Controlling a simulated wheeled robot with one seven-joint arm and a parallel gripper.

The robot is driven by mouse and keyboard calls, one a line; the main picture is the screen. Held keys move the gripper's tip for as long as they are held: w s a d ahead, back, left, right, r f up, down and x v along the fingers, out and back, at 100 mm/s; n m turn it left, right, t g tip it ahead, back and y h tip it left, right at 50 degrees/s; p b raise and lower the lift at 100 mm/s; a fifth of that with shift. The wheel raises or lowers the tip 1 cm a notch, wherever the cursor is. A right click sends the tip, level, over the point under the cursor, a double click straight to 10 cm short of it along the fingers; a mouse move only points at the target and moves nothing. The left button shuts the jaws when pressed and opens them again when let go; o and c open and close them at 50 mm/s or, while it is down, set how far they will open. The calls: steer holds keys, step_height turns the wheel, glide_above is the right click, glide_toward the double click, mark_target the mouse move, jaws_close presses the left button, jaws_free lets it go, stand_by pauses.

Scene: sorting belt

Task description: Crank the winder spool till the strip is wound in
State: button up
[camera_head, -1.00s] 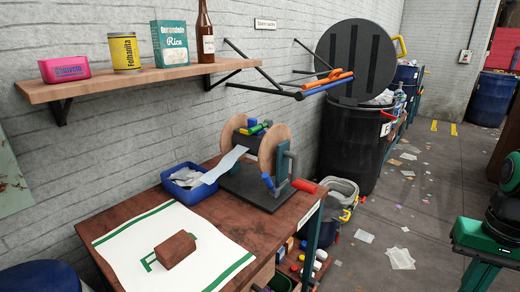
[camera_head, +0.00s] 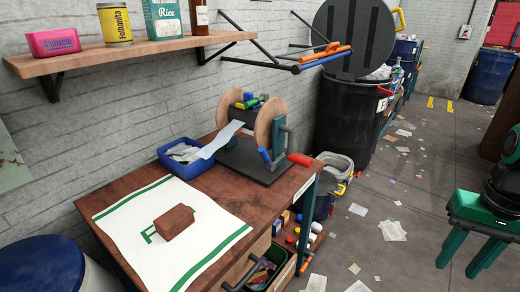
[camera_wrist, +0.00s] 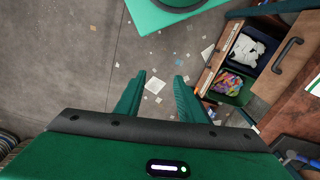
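The winder spool (camera_head: 264,130) has wooden round flanges and stands on a dark base plate (camera_head: 252,166) at the back of the brown table. Its crank has a red handle (camera_head: 299,159) pointing out at the right, by the table's edge. A pale strip (camera_head: 222,138) runs from the spool down into a blue tray (camera_head: 172,163) of light pieces. My gripper (camera_head: 463,262) is at the right of the head view, well away from the crank and over the floor side. In the wrist view its two fingers (camera_wrist: 162,95) are apart with only floor between them.
A white mat (camera_head: 125,208) with a brown block (camera_head: 175,222) lies on the table. A shelf (camera_head: 130,52) with packages and a bottle hangs above. Below the table are open bins and a drawer (camera_wrist: 285,60). A black barrel (camera_head: 348,125) stands beyond. The littered floor (camera_head: 405,190) is open.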

steer(key=shift+o, duration=0.3)
steer(key=w+f+n, duration=0.2)
steer(key=w+n, duration=0.1)
steer(key=w, duration=0.4)
steer(key=shift+w+a+f+n, duration=0.15)
steer(key=shift+a+f+n, duration=0.15)
steer(key=shift+a, duration=0.1)
steer(key=n+t+y, duration=1)
steer(key=t+y, duration=0.2)
steer(key=y, duration=0.1)
glide_toward(298, 159)
steer(key=x, duration=0.7)
steer(key=w+d+f+x, duration=0.1)
steer(key=x, duration=0.2)
steer(key=shift+w+a, duration=0.25)
steer(key=shift+a, duration=0.05)
jaws_close()
